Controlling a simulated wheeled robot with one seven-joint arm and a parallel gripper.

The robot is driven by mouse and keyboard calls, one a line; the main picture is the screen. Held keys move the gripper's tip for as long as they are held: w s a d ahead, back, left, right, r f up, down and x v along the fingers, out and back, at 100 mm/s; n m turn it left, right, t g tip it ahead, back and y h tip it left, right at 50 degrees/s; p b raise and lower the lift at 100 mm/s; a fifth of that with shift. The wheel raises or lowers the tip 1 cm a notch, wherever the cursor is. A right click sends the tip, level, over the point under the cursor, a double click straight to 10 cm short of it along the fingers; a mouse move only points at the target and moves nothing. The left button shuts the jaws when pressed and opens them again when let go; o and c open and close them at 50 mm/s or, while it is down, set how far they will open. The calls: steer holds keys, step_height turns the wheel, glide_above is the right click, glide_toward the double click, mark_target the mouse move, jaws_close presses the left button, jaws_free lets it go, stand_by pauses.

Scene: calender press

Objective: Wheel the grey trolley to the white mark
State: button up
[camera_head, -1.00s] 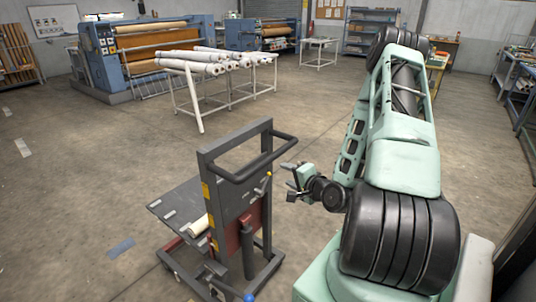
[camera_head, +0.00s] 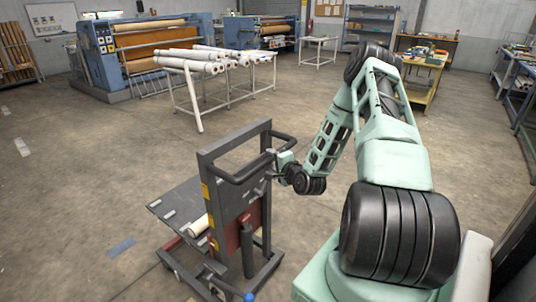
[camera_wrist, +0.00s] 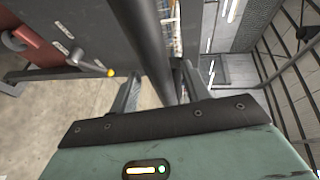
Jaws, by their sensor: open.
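My gripper (camera_head: 272,155) is at the right end of the handle. In the wrist view the dark handle bar (camera_wrist: 146,45) runs between the two fingers of my open gripper (camera_wrist: 158,82); I cannot tell whether they touch it. A whitish mark (camera_head: 22,147) lies on the floor at the far left, and another pale patch (camera_head: 5,110) lies beyond it.
A blue mark (camera_head: 121,248) lies on the floor left of the trolley. A white rack with rolls (camera_head: 200,95) stands behind it, and a blue calender press (camera_head: 98,50) farther back. A yellow table (camera_head: 425,75) stands at the right. The floor left of the trolley is mostly clear.

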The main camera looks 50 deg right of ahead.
steer(key=shift+p+x, duration=0.4)
steer(key=shift+x, duration=1.45)
jaws_close()
steer(key=shift+f, duration=0.1)
